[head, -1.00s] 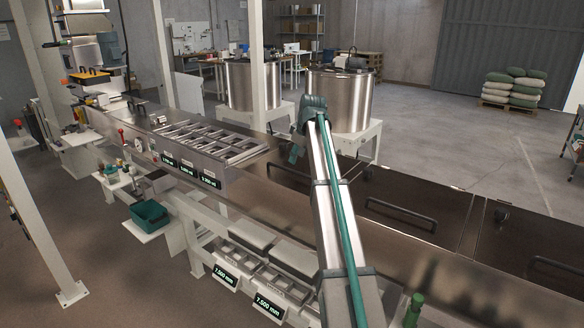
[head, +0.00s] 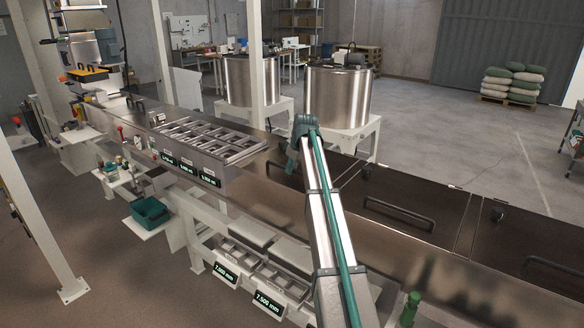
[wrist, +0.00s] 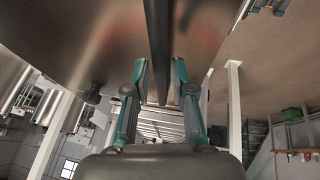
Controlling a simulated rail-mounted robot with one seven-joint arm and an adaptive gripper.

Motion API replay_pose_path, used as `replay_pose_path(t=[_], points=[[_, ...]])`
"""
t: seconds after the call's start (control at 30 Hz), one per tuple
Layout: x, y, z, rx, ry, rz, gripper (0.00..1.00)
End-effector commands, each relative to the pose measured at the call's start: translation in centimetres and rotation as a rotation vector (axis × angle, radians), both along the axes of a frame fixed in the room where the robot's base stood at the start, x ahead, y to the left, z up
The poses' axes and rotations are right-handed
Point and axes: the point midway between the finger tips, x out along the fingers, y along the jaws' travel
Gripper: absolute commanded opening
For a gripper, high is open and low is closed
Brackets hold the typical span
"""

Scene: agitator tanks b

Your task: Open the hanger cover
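Brown covers with dark bar handles lie along the machine's deck in the head view. One cover (head: 420,203) with its handle (head: 399,214) lies right of my arm. Another cover (head: 273,158) lies at my arm's end, partly hidden by it. I cannot tell from the picture which is the hanger cover. My gripper is hidden behind my arm's end in the head view. In the wrist view my gripper (wrist: 160,70) has its green fingers apart on either side of a dark bar handle (wrist: 158,40), with narrow gaps visible. A brown panel (wrist: 90,35) lies beyond it.
A metal rack of slots (head: 215,140) with number displays stands left of my arm. Two steel tanks (head: 338,97) (head: 251,82) stand behind the deck. A white post (head: 264,65) rises behind it. Another cover (head: 535,245) lies at far right.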

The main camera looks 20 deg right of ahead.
Motion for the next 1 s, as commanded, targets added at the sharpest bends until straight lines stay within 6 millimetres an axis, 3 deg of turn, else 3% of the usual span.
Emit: replay_pose_path(t=[0.03, 0.1, 0.63, 0.77, 1.0], points=[[0.0, 0.0, 0.0, 0.0, 0.0, 0.0, 0.1], [0.0, 0.0, 0.0, 0.0, 0.0, 0.0, 0.0], [0.1, -0.2, 0.8, 0.0, -0.001, 0.0, 0.0], [0.4, -0.5, 2.3, -0.001, -0.003, -0.001, 0.0], [1.2, -2.2, 7.4, -0.003, -0.006, -0.002, 0.0]])
